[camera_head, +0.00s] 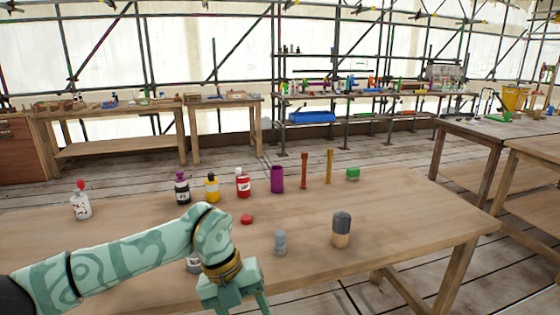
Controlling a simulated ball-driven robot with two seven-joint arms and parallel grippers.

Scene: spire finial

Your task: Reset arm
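My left arm comes in from the left, green with a swirl pattern. Its gripper (236,300) hangs at the bottom edge of the picture, over the near part of the wooden table (400,212). The finger bases show apart, but the tips are cut off by the frame, so I cannot tell whether it is open or holding anything. A container (193,263) is partly hidden behind the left wrist. My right gripper is not in view.
On the table stand a white bottle (82,205), dark bottle (182,190), yellow bottle (212,189), red bottle (243,184), purple cup (277,180), two sticks (304,170), green block (352,174), red cap (247,219), grey piece (280,243) and brush-like piece (341,230). The table's right end is clear.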

